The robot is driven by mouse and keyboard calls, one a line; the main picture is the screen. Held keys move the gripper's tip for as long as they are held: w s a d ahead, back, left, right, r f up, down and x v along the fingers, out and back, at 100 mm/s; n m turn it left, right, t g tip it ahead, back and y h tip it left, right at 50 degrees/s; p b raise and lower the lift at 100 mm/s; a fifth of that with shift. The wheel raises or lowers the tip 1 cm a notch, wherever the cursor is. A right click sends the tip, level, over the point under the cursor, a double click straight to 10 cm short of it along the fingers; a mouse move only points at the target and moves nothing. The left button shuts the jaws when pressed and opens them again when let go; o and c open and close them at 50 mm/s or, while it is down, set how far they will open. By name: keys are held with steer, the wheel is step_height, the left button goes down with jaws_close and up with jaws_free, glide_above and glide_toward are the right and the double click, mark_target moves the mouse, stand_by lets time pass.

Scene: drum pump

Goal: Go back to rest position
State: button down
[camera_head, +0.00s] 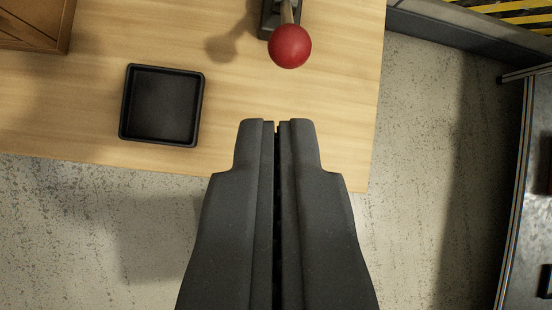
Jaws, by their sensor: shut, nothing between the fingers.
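My gripper (276,127) points up the picture from the bottom centre. Its two dark grey fingers are together, with only a thin dark line between them, and they hold nothing. The fingertips are over the near part of a wooden table (240,115). A lever with a round red knob (290,46) stands on the table above the fingertips in the picture. The knob is clear of the fingers, and the lever's dark base is partly cut off by the top edge.
A black square tray (161,104) sits empty on the table at left. A wooden box (35,25) is at the top left corner. Bare floor (425,150) lies right of the table. A dark metal-edged structure (530,200) stands at far right, and yellow-black striping (515,12) is at top right.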

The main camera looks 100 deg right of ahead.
step_height(320, 180, up, 30)
steer(key=w+d+t+y, duration=0.2)
steer(key=w+t, duration=0.1)
steer(key=t, duration=0.3)
steer(key=s+d+r+t, duration=0.1)
steer(key=s+d+r, duration=0.1)
steer(key=r, duration=0.5)
steer(key=s+d+r+t, duration=0.1)
steer(key=s+d+r, duration=0.1)
steer(key=r, duration=0.4)
steer(key=shift+s+d+r, duration=0.15)
steer(key=shift+s+r, duration=0.25)
steer(key=shift+s, duration=0.05)
